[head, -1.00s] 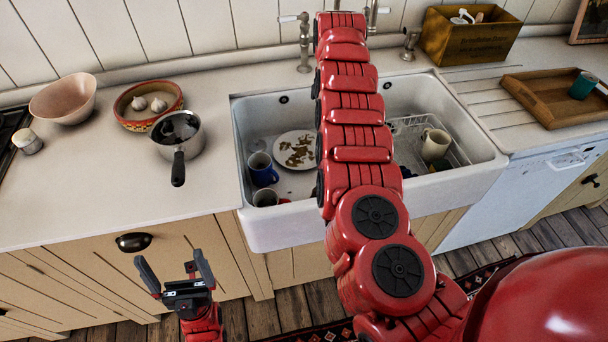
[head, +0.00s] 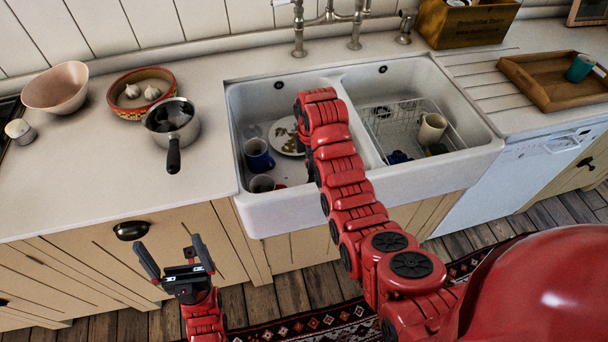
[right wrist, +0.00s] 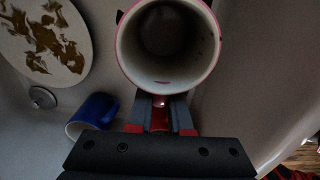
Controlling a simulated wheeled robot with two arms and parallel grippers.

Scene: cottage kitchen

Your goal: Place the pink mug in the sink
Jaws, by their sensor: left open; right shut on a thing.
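The pink mug (right wrist: 168,45) shows in the right wrist view as a pale cup with a pink rim, its open mouth facing the camera. My right gripper (right wrist: 160,108) is shut on its near side. In that view the mug hangs over the left basin of the white sink (head: 290,217), beside a blue mug (right wrist: 92,112) and a dirty plate (right wrist: 45,40). Its height above the basin floor is unclear. My left gripper (head: 172,252) is open and empty before the cabinets.
The right basin has a wire rack (head: 383,123) and a cream mug (head: 432,128). A saucepan (head: 172,125) stands left of the sink. Taps (head: 355,28) rise behind; a wooden tray (head: 545,85) lies right.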

